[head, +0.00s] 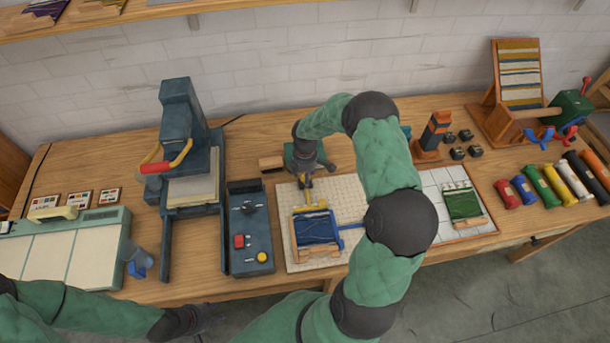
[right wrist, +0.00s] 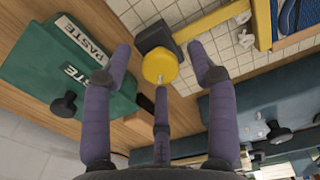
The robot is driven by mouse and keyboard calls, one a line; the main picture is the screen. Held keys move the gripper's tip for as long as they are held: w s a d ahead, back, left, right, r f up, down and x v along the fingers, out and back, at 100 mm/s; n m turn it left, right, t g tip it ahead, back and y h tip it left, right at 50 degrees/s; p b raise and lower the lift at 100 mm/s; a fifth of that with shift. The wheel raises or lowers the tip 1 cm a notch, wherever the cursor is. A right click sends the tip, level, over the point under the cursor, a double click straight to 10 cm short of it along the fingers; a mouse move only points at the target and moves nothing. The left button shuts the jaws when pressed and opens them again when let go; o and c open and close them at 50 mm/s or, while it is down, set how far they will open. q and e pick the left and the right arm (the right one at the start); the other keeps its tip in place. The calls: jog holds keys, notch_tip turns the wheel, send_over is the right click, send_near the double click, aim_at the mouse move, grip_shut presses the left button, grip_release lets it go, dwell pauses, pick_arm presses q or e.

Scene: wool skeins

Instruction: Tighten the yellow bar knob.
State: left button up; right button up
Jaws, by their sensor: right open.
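The yellow bar knob (right wrist: 160,68) is a round yellow disc on a dark block at the end of the yellow bar (right wrist: 212,20) in the right wrist view. My right gripper (right wrist: 160,54) is open, with its purple fingers spread on both sides of the knob and a third finger below it. I cannot tell whether any finger touches it. In the head view the yellow bar (head: 309,209) stands on the gridded board, and my right gripper (head: 306,181) is over its far end, hiding the knob. My left gripper (head: 203,318) hangs near the table's front edge, away from the bar.
A blue frame (head: 340,241) with blue wool is on the pale gridded board (head: 282,222). A green PASTE box (right wrist: 62,72) is close beside my right fingers. A dark control panel (head: 237,211) and a press (head: 184,120) stand to the left. Coloured rolls (head: 543,187) lie at the right.

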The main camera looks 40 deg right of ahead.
jog(key=c, duration=1.1)
jog(key=shift+c, duration=0.2)
jog(key=shift+m, duration=0.3)
jog(key=m+b, duration=0.2)
jog(key=m, duration=0.2)
jog(key=m+b, duration=0.3)
jog(key=m, duration=0.3)
jog(key=shift+m, duration=0.3)
jog(key=m+b, duration=0.2)
jog(key=m, duration=0.3)
jog(key=m+b, duration=0.2)
jog(key=m, duration=0.3)
jog(key=shift+m, duration=0.4)
